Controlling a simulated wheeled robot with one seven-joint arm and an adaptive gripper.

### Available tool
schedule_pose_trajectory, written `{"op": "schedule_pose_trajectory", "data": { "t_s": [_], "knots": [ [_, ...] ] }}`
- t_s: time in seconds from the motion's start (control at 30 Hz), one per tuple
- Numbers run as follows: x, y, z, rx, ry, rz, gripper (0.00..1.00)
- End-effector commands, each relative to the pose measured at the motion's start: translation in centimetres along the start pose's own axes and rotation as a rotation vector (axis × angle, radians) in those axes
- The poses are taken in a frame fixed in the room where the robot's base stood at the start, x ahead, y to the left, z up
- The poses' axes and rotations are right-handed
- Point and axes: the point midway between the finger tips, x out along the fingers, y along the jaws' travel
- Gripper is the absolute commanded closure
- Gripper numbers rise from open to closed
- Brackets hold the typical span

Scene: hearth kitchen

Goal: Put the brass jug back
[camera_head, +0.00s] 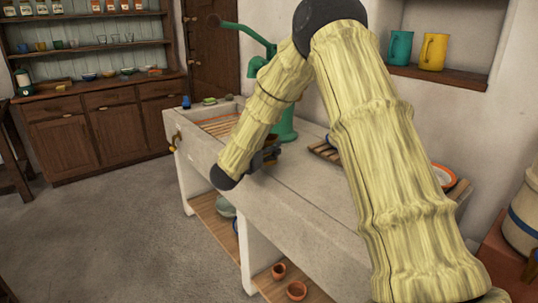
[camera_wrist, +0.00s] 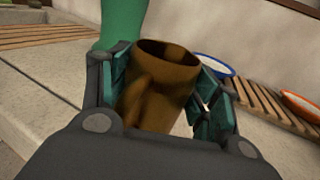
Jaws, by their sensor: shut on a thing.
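The brass jug (camera_wrist: 160,85) is brown-gold and open at the top. In the wrist view it stands between the two fingers of my gripper (camera_wrist: 163,88), which are shut on its sides. Its rim shows above the fingers and its lower part is hidden by my gripper body. A teal jug (camera_head: 399,47) and a yellow jug (camera_head: 433,51) stand side by side in the wall niche (camera_head: 427,77).
A green pump (camera_head: 284,125) rises close behind my gripper. Slatted racks lie on the stone bench (camera_head: 296,193); on the right one are a blue-rimmed dish (camera_wrist: 212,65) and an orange-rimmed dish (camera_wrist: 303,104). Clay pots (camera_head: 296,290) stand on the shelf below. The left floor is clear.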

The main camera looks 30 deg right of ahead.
Motion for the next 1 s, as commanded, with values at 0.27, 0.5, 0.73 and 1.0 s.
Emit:
{"op": "schedule_pose_trajectory", "data": {
  "t_s": [0.27,0.5,0.73,1.0],
  "knots": [
    [1.2,-0.1,0.0,0.001,-0.002,0.000,0.72],
    [1.9,-0.2,-2.3,-0.003,-0.001,0.001,0.72],
    [1.8,-0.2,-3.6,0.001,-0.001,0.000,0.72],
    [1.8,-0.2,-3.8,0.001,-0.001,0.000,0.72]
  ]
}}
